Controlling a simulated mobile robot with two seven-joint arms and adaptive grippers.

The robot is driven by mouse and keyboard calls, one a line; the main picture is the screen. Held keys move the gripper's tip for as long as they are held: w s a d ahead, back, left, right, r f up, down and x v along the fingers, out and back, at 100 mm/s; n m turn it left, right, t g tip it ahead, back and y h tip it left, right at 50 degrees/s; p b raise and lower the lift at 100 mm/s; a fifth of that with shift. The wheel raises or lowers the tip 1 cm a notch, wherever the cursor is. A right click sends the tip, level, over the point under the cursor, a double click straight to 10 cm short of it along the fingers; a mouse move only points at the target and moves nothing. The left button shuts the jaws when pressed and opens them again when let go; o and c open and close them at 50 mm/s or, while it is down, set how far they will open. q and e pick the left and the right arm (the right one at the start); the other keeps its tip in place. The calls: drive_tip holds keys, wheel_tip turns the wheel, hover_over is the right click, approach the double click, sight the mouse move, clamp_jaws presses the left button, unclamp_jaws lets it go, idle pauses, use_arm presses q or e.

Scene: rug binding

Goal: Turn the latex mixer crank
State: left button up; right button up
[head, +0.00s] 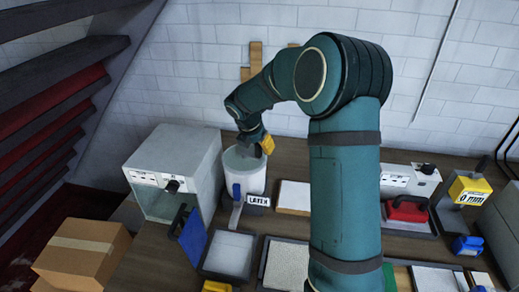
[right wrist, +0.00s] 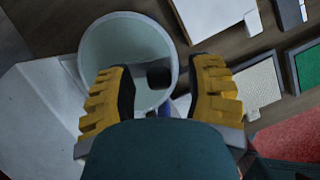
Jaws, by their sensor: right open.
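The latex mixer is a white round tub (head: 246,180) with a "LATEX" label, standing on the bench right of a grey box. In the right wrist view the open tub (right wrist: 125,42) lies below my gripper. A dark knob (right wrist: 158,76), which looks like the crank's grip, shows between the fingers; I cannot tell whether they touch it. My right gripper (head: 263,147) has yellow fingers and is over the tub's right rim; it also shows in the right wrist view (right wrist: 160,72), with its fingers apart. The crank's arm is mostly hidden. My left gripper is out of view.
A grey box machine (head: 178,160) with a blue-plated lever (head: 191,238) stands left of the tub. A grey tray (head: 228,255) is in front. A white block (head: 294,197) lies to the right. A cardboard box (head: 82,255) sits at lower left. My right arm hides the middle.

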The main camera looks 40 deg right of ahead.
drive_tip(key=shift+x, duration=1.4)
drive_tip(key=shift+o, duration=0.2)
drive_tip(key=shift+r, duration=0.1)
clamp_jaws()
